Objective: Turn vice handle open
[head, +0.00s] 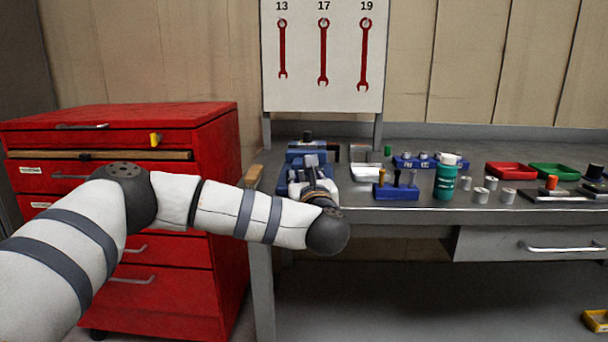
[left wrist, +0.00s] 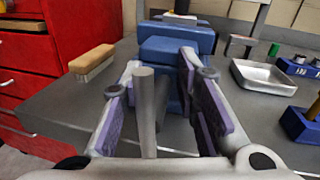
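The blue vice (head: 308,150) stands at the front left of the workbench; its blue body (left wrist: 178,55) fills the upper middle of the left wrist view. A grey metal bar, seemingly the vice handle (left wrist: 146,110), stands near upright between the purple-padded fingers of my left gripper (left wrist: 160,65). The fingers are spread, with gaps on both sides of the bar. In the head view my left gripper (head: 308,183) is at the front of the vice, partly hidden by my wrist. My right gripper is in neither view.
A wooden-backed brush (left wrist: 92,60) lies left of the vice on the bench (left wrist: 60,105). A metal tray (left wrist: 265,75) and a blue holder (head: 397,192) stand to the right. A red tool cabinet (head: 222,190) stands left of the bench. A green bottle (head: 445,182) is farther right.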

